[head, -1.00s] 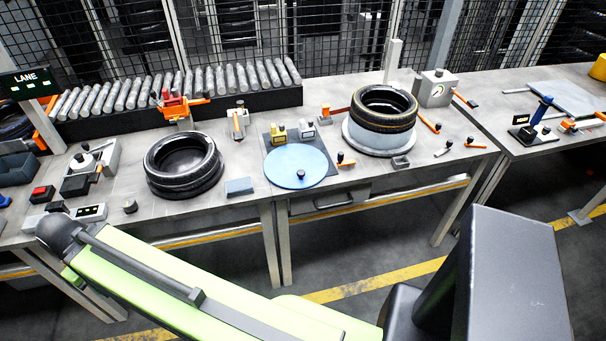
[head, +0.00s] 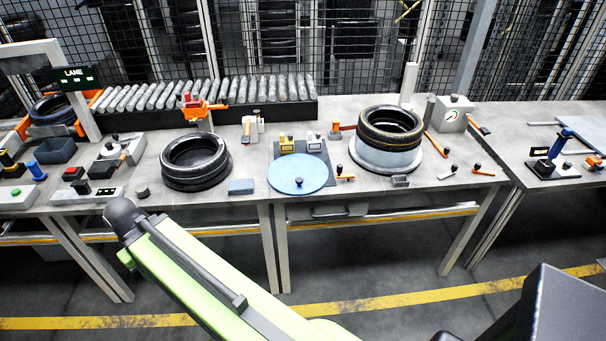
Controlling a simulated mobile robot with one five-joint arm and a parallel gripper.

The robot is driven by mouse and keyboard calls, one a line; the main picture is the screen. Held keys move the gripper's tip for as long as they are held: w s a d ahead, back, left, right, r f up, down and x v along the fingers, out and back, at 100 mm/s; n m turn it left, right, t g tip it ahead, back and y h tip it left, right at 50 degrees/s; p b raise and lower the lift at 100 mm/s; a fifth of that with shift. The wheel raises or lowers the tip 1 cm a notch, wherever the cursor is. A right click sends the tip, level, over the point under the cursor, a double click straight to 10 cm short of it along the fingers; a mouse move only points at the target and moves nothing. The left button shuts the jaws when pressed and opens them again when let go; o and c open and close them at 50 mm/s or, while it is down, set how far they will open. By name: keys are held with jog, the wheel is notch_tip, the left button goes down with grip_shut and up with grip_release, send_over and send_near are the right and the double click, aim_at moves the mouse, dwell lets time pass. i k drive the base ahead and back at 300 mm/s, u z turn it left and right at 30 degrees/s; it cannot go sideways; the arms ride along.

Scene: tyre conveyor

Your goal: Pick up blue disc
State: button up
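The blue disc (head: 287,181) lies flat near the front edge of the grey workbench, with a small dark knob at its centre. Its back edge meets a dark plate carrying a yellow block and a grey block. My green arm reaches up from the bottom of the head view and ends in a dark joint in front of the bench, left of the disc. My gripper does not show in this view. Nothing covers the disc.
A black tyre (head: 194,163) lies left of the disc. Another tyre (head: 391,127) sits on a round white stand (head: 384,157) to the right. A blue-grey block (head: 241,187) is close to the disc's left. A roller conveyor (head: 215,97) runs behind. Yellow floor lines cross the open floor in front.

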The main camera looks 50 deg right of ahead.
aim_at(295, 173)
jog(key=i, duration=0.85)
jog(key=u, duration=0.05)
